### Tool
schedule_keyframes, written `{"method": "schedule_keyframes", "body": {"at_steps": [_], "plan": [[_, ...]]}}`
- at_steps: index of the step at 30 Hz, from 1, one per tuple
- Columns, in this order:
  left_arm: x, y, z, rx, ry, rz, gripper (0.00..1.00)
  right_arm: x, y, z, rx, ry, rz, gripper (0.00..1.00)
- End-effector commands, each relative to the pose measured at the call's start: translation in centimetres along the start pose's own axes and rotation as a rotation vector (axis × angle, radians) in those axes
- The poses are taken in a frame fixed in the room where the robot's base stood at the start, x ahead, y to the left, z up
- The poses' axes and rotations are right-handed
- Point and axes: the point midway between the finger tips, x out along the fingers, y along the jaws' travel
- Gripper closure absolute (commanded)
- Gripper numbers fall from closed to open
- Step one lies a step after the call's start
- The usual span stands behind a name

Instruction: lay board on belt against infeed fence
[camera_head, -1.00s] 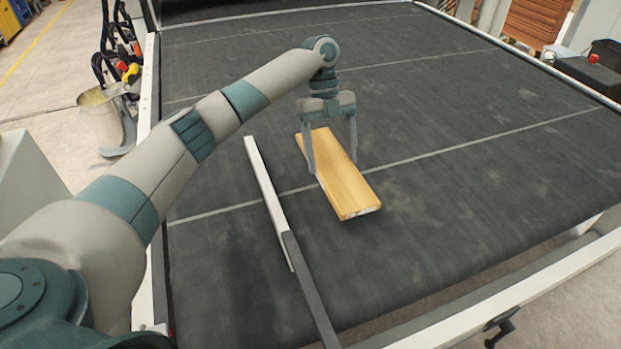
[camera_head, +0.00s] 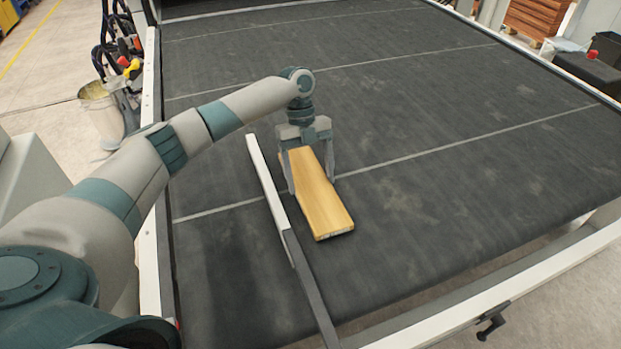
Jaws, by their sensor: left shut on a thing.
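A light wooden board (camera_head: 322,204) is at the near left part of the dark belt (camera_head: 430,150), its long side roughly in line with the fence. My left gripper (camera_head: 311,187) straddles the board and is shut on its two long edges. The infeed fence (camera_head: 268,185) is a narrow white and grey bar just left of the board. A narrow gap seems to show between the board's near end and the fence; at the far end I cannot tell whether they touch. Whether the board rests fully on the belt is unclear. My right gripper is not in view.
The belt is bare to the right and beyond the board. A white frame rail (camera_head: 540,282) with a black handle (camera_head: 491,322) runs along the near edge. A bucket (camera_head: 100,112) and hoses stand left of the machine. A dark box (camera_head: 590,72) is at the far right.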

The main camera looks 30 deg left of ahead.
Motion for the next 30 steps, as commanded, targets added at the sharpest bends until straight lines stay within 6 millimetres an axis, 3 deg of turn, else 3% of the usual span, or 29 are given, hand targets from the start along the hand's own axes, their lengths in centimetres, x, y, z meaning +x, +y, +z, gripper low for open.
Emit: {"method": "schedule_keyframes", "body": {"at_steps": [6, 16, 17, 19, 30], "plan": [[1.6, 0.0, 0.6, 0.000, 0.001, -0.001, 0.58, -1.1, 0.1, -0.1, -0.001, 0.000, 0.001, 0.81], [1.8, -0.1, 0.8, 0.000, 0.001, -0.001, 0.58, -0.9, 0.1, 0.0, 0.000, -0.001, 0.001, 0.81], [1.9, 0.0, 0.8, 0.000, 0.001, -0.001, 0.24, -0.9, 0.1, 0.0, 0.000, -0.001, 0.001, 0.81], [1.8, 0.0, 0.8, 0.000, 0.000, -0.001, 0.07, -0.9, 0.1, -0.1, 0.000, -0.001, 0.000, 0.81], [1.6, 0.0, 0.7, 0.000, 0.000, -0.001, 0.07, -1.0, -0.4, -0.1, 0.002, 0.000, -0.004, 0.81]]}}
